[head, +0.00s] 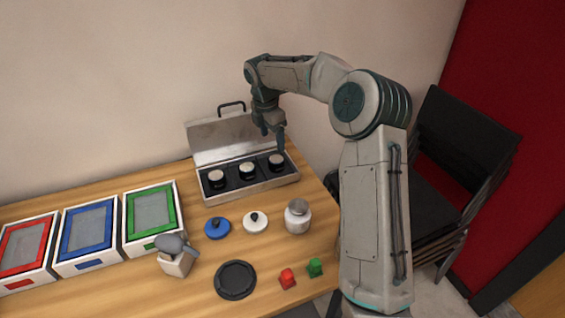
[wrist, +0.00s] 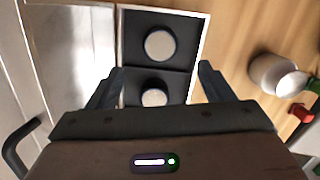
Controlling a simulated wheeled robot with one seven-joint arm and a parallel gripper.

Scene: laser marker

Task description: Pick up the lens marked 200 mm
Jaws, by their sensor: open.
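An open metal case (head: 284,183) holds three dark lenses with pale tops in a row: left (head: 217,179), middle (head: 247,171) and right (head: 276,162). No marking is legible, so I cannot tell which is 200 mm. My gripper (head: 273,140) is open and empty, pointing down above the right part of the case. In the wrist view, the right lens (wrist: 159,44) lies ahead of the fingertips, and the middle lens (wrist: 153,97) shows between the fingers of my gripper (wrist: 160,80). The left lens is hidden there behind the gripper body.
The case lid (head: 222,138) stands raised behind it. Framed trays (head: 151,217) fill the left.

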